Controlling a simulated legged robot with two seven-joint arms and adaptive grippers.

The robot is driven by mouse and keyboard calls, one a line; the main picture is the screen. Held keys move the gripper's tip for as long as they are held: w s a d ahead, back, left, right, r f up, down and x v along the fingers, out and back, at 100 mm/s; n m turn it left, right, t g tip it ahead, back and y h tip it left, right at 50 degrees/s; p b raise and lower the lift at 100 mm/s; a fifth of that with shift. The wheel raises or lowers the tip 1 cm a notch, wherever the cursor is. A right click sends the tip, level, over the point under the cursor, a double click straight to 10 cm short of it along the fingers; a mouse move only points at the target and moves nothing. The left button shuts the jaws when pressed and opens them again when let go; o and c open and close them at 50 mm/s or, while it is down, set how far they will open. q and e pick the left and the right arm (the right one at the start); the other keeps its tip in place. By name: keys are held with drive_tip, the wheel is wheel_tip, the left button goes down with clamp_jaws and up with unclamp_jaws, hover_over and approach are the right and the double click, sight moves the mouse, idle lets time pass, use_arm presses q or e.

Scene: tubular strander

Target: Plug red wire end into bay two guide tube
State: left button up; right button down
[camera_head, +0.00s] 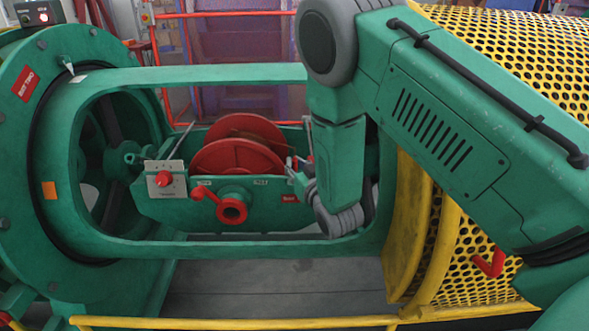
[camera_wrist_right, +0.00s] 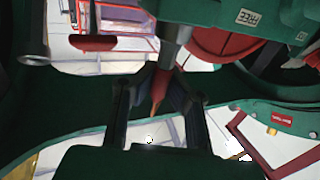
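My right gripper (camera_head: 298,168) reaches down over the right side of the green cradle, small and partly hidden by my own arm. In the right wrist view its two fingers (camera_wrist_right: 161,82) slope inward and close around a red tapered piece with an orange tip, which looks like the red wire end (camera_wrist_right: 159,92). A grey tube (camera_wrist_right: 175,45), likely the guide tube, lines up directly above it. The red piece meets or nearly meets the tube's lower end; I cannot tell how far in it sits. The bay label is too small to read. My left gripper is in neither view.
A green frame (camera_head: 200,75) surrounds the cradle (camera_head: 330,190), which carries a red spool (camera_head: 237,157). A red hand crank (camera_head: 231,209) and a grey panel with a red knob (camera_head: 164,180) sit at its front. Yellow perforated guards (camera_head: 500,50) stand at right, a yellow rail (camera_head: 230,322) in front.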

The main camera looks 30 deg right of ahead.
sight(295, 157)
drive_tip(key=shift+r, duration=0.1)
drive_tip(key=shift+r, duration=0.25)
wheel_tip(295, 157, up, 9)
drive_tip(key=shift+r+p, duration=0.2)
drive_tip(key=shift+p, duration=1)
